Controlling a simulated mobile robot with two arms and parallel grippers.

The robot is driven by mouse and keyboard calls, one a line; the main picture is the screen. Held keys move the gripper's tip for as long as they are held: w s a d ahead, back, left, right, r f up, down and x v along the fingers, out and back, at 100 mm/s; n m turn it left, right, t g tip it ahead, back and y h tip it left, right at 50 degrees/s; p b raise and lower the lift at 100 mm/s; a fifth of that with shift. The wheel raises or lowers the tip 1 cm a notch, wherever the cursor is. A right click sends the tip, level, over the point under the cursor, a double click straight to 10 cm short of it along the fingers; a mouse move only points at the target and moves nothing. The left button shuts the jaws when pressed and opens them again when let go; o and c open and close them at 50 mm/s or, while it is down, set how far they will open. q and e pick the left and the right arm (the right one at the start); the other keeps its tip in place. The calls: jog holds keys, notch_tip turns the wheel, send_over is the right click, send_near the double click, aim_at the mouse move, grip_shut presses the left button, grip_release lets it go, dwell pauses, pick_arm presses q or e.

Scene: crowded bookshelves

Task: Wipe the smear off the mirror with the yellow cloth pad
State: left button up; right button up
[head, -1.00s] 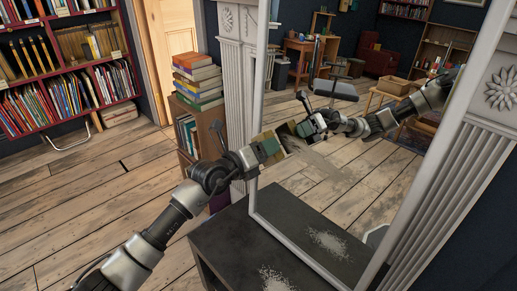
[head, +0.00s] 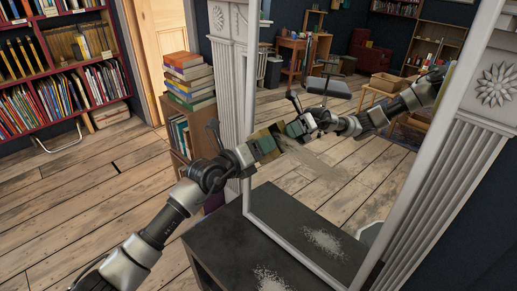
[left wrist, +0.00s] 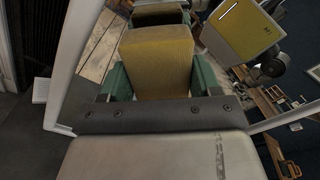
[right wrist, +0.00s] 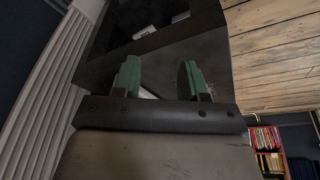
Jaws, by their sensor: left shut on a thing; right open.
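The tall mirror (head: 355,165) has a white frame. A faint grey-brown smear (head: 318,164) shows on its glass, just right of and below the pad. My left gripper (head: 264,146) is shut on the yellow cloth pad (left wrist: 156,58), between green fingers. The pad is at the left part of the glass, facing its reflection; I cannot tell whether it touches. The pad's reflection shows above it in the left wrist view. My right gripper (right wrist: 160,82) is open and empty in the right wrist view; it is outside the head view.
A dark table (head: 220,250) with white specks (head: 270,280) stands below the mirror. A book stack (head: 190,80) on a small bookcase is left of the mirror. A red bookshelf (head: 70,75) is at far left. The wooden floor (head: 80,200) between is clear. The arm inside the mirror is a reflection.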

pick_arm(q)
jog(key=shift+w+d, duration=0.25)
jog(key=shift+d, duration=0.05)
jog(key=shift+w+d, duration=0.1)
pick_arm(e)
jog(key=shift+r, duration=0.65)
pick_arm(q)
jog(key=shift+w+d, duration=0.1)
jog(key=shift+d, duration=0.05)
pick_arm(e)
jog(key=shift+r, duration=0.45)
